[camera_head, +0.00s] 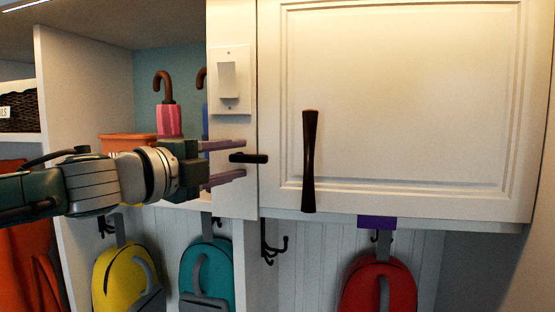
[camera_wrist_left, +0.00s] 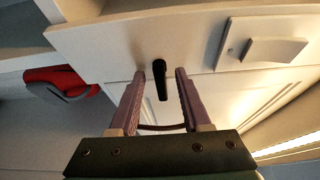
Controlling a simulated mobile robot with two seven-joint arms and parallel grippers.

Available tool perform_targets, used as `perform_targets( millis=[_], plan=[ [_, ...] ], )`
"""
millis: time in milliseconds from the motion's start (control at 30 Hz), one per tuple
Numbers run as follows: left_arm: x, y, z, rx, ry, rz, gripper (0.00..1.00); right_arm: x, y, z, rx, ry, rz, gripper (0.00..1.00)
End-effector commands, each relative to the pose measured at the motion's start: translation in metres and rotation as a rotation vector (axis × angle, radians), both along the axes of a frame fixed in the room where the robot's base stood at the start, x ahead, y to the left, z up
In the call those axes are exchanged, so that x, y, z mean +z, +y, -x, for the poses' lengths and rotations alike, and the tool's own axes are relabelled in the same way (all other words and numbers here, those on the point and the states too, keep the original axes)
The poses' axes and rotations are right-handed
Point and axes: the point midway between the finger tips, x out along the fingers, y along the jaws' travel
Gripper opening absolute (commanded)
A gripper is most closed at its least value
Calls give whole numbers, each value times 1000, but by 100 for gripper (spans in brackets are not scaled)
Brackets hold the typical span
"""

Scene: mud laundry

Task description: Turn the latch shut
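The latch (camera_head: 249,158) is a small dark bar on the white panel left of the cabinet door (camera_head: 410,100). It lies about horizontal, its right end reaching across the seam to the door's edge. My left gripper (camera_head: 243,161) is open, with one purple finger above the latch and one below it. In the left wrist view the latch (camera_wrist_left: 161,80) shows between the two open fingertips (camera_wrist_left: 161,74), with a gap on each side; I cannot tell whether either finger touches it. My right gripper does not show.
A long dark door handle (camera_head: 310,160) stands out right of the latch. A white switch plate (camera_head: 230,80) is above the latch. Backpacks in yellow (camera_head: 120,272), teal (camera_head: 207,270) and red (camera_head: 378,290) hang below. An open shelf with a pink umbrella (camera_head: 168,118) is behind my left gripper.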

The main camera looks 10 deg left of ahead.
Motion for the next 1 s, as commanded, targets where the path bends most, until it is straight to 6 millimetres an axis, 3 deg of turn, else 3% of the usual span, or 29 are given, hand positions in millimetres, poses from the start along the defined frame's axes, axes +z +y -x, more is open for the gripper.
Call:
perform_targets(
  millis=[367, 800, 1000],
  plan=[
    [-1, 5, 9, 2, -2, -1, 48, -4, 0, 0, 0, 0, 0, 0],
    [-5, 31, 69, 0, 1, -4, 48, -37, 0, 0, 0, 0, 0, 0],
    [-2, 40, 86, 1, 0, -1, 48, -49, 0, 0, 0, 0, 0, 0]
  ],
)
